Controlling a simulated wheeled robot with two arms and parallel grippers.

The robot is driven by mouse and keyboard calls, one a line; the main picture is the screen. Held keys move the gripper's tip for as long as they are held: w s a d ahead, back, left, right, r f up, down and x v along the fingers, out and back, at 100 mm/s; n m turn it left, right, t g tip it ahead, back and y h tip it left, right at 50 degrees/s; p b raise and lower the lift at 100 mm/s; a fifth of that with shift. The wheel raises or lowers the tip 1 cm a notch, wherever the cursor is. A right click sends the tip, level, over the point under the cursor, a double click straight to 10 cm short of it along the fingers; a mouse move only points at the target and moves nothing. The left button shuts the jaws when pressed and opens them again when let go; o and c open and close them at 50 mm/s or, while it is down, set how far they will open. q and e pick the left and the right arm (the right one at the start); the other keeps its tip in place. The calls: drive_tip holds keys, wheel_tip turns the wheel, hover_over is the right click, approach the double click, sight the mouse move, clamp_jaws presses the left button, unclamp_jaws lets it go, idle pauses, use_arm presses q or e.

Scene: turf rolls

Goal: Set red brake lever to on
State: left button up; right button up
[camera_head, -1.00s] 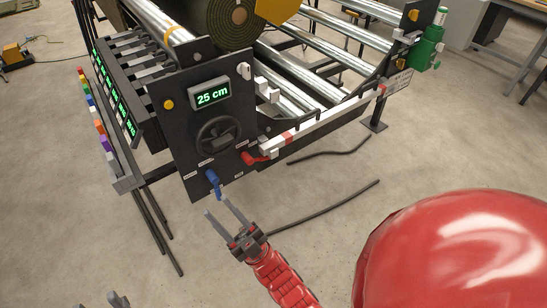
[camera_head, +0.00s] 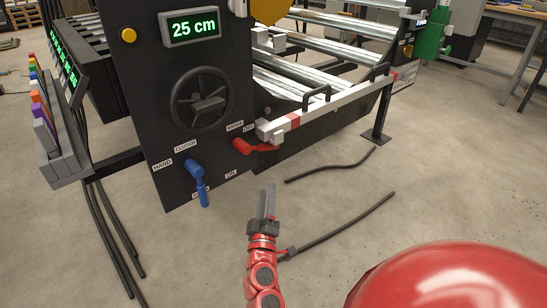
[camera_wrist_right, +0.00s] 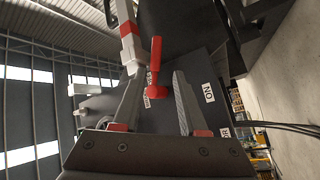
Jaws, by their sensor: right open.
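The red brake lever (camera_head: 254,147) is on the lower right of the black machine panel (camera_head: 150,110). Its handle points right, by the OFF label, with the BRAKE label above its pivot and an ON label lower down. My right gripper (camera_head: 267,190) is below the lever and apart from it, fingers pointing up towards the panel. In the right wrist view the red lever (camera_wrist_right: 155,70) shows between the open fingers (camera_wrist_right: 158,95), beyond them, and nothing is held. My left gripper does not show in the head view now.
The blue clutch lever (camera_head: 198,180) hangs down left of the red one. A black handwheel (camera_head: 201,99) and a 25 cm display (camera_head: 194,27) sit above. A white and red bar (camera_head: 325,107) runs right from beside the lever. Black cables (camera_head: 340,218) lie on the floor.

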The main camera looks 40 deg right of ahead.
sight(273, 147)
drive_tip(key=x, duration=1.1)
drive_tip(key=b+x, duration=0.1)
drive_tip(key=x, duration=0.5)
drive_tip(key=shift+s+d+r, duration=0.1)
drive_tip(key=shift+s+d, duration=0.1)
drive_tip(key=shift+d, duration=0.3)
clamp_jaws()
idle(0.4)
